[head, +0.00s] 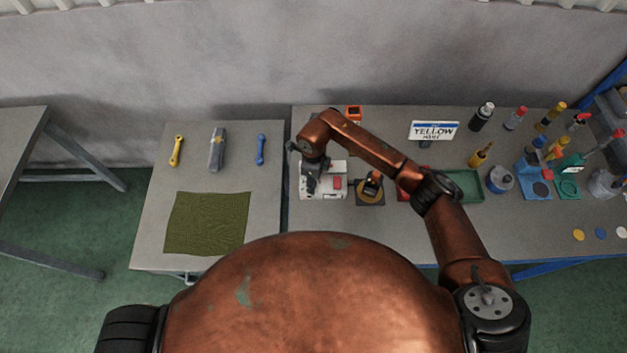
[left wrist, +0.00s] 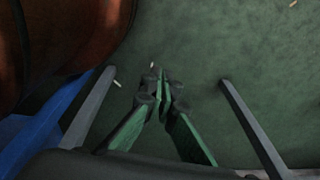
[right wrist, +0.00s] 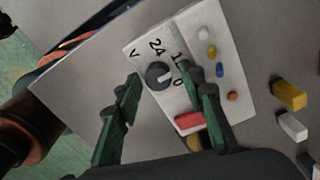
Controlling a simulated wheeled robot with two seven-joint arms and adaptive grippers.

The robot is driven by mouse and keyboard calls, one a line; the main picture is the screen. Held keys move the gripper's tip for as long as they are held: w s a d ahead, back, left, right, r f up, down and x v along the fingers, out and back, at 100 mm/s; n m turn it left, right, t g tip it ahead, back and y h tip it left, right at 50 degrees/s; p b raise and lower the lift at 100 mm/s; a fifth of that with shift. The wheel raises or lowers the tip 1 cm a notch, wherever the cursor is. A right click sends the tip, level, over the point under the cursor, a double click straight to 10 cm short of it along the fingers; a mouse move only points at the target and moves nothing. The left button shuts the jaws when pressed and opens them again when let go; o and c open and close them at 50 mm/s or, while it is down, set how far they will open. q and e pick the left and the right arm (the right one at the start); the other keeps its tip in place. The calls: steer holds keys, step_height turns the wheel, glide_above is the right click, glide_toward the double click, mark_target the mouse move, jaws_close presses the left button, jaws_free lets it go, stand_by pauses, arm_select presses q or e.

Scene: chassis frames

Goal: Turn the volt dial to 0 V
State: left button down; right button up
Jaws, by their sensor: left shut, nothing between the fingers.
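The volt dial (right wrist: 158,75) is a dark round knob on a white panel (right wrist: 205,30) marked V, 24, 12 and 0. I cannot tell which mark the dial points at. My right gripper (right wrist: 160,79) is open, with one green fingertip on each side of the dial and gaps showing between. In the head view the white panel (head: 337,193) sits on the right-hand bench, and my right gripper (head: 314,180) covers its left part, hiding the dial. My left gripper (left wrist: 164,90) is shut and empty above the green floor; it is out of the head view.
The panel also carries coloured buttons and a red block (right wrist: 188,122). A yellow block (right wrist: 290,95) and a white block (right wrist: 292,126) lie nearby. In the head view a round yellow-and-black device (head: 371,190) stands right of the panel. A green mat (head: 207,223) lies on the left bench.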

steer(key=c, duration=0.6)
jaws_close()
arm_select(q)
steer(key=shift+s+f, duration=0.1)
steer(key=shift+s, duration=0.8)
steer(key=shift+w+f, duration=0.1)
steer(key=shift+w, duration=0.15)
arm_select(e)
steer(key=shift+m, duration=0.4)
steer(key=m+b, duration=0.1)
steer(key=m, duration=0.3)
steer(key=shift+m+b, duration=0.3)
steer(key=shift+b, duration=0.1)
steer(key=m, duration=0.2)
steer(key=shift+s+a+m+b, duration=0.1)
steer(key=shift+m+b, duration=0.2)
arm_select(q)
steer(key=shift+s+f, duration=0.15)
steer(key=shift+f, duration=1.15)
arm_select(e)
steer(key=shift+m, duration=1.9)
